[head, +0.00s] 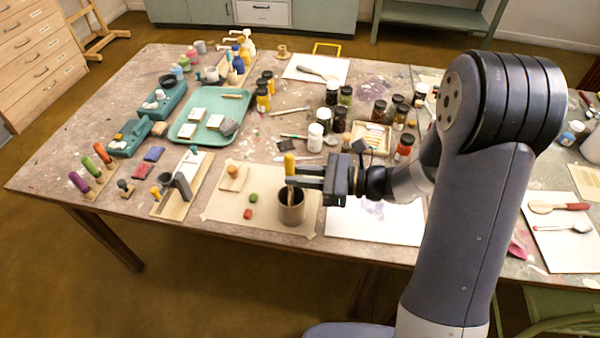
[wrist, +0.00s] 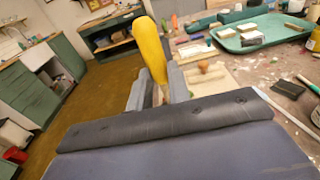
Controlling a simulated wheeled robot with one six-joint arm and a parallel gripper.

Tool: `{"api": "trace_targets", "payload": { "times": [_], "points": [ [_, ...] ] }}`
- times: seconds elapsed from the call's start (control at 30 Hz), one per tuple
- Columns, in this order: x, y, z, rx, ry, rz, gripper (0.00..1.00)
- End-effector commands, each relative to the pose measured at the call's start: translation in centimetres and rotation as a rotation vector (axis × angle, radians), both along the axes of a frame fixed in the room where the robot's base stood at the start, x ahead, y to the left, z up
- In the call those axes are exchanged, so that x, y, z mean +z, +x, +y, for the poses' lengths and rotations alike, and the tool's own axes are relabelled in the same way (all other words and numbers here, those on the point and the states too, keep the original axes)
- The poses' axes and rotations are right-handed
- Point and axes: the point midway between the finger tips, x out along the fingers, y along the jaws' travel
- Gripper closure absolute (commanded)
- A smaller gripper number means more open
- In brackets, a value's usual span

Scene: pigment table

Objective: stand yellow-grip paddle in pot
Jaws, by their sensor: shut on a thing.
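The yellow-grip paddle (head: 289,165) stands upright with its yellow grip at the top. My gripper (head: 291,183) is shut on it just below the yellow part. In the wrist view the yellow grip (wrist: 151,50) rises between my two fingers (wrist: 158,92), tilted a little in the picture. The dark brown pot (head: 291,210) stands on the table right under my gripper. The paddle's lower end reaches down at the pot's mouth; whether it touches the pot's bottom is hidden.
The pot stands on a beige sheet (head: 225,212) with a green and a red lump beside it. A wooden block with an orange knob (head: 233,172) is left of the gripper. Several jars (head: 332,92) stand behind. A white sheet (head: 375,232) lies to the right.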

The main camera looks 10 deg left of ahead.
Motion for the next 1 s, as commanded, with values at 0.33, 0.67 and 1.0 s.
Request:
{"api": "trace_targets", "payload": {
  "times": [0.33,0.67,1.0],
  "points": [
    [0.0,0.0,0.0,0.000,0.000,0.000,0.76],
    [-0.1,0.0,0.0,0.000,0.000,0.000,0.56],
    [0.0,0.1,-1.5,-0.004,0.001,0.000,0.56]
  ]
}}
